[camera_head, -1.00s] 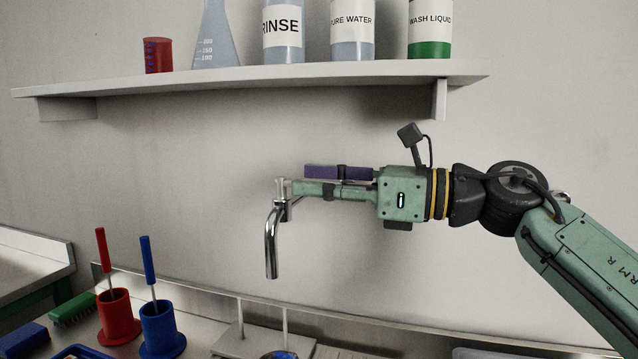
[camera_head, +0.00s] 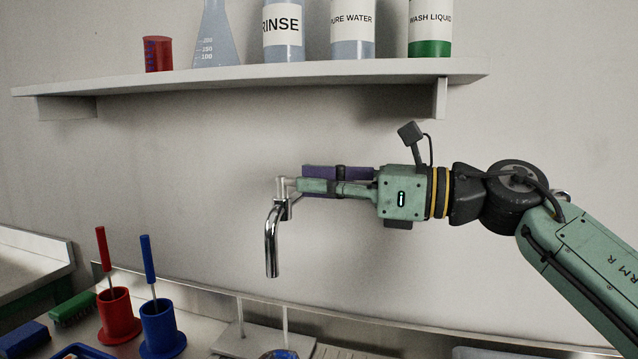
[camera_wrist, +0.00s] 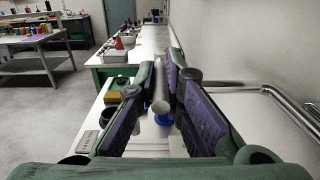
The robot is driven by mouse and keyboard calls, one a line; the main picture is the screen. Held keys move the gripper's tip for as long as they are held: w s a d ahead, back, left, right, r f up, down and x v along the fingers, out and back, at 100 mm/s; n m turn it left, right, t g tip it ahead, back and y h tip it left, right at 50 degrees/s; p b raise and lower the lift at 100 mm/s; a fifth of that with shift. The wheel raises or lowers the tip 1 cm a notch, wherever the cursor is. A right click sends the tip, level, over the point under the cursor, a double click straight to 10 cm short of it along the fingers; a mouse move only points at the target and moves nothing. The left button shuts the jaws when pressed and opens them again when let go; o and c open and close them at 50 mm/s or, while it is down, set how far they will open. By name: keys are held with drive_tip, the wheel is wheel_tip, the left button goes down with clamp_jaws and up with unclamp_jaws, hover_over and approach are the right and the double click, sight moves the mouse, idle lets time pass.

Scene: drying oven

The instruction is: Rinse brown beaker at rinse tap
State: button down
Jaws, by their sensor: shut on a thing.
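The chrome rinse tap (camera_head: 271,245) stands out from the wall, with its curved spout pointing down. My gripper (camera_head: 293,185) is level at the top of the tap, reaching in from the right, with its fingers closed around the tap's small upright handle (camera_head: 281,187). In the wrist view, the purple finger pads of my gripper (camera_wrist: 161,88) close in on either side of a grey metal cylinder (camera_wrist: 160,96), which looks like that handle. I cannot make out a brown beaker. No water shows at the spout.
A shelf (camera_head: 250,76) above holds a red beaker (camera_head: 158,54), a flask (camera_head: 217,40) and labelled bottles (camera_head: 284,50). Below left stand a red holder (camera_head: 118,318) and a blue holder (camera_head: 161,330) with handled tools. A rodded stand (camera_head: 238,340) is below the tap, partly cut off.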

drive_tip(key=shift+s+f+t+b, duration=0.15)
drive_tip(key=shift+f+t+b, duration=0.15)
drive_tip(key=shift+b, duration=0.45)
drive_tip(key=m+t+b, duration=0.1)
drive_tip(key=m+t+h+b, duration=0.1)
drive_tip(key=b, duration=0.1)
drive_tip(key=s+m+t+h+b, duration=0.1)
drive_tip(key=t, duration=0.1)
drive_tip(key=shift+a+r+b, duration=0.2)
drive_tip(key=shift+a+b, duration=0.1)
drive_tip(key=shift+a, duration=0.05)
drive_tip(key=shift+r, duration=0.15)
drive_tip(key=c, duration=1.7)
unclamp_jaws()
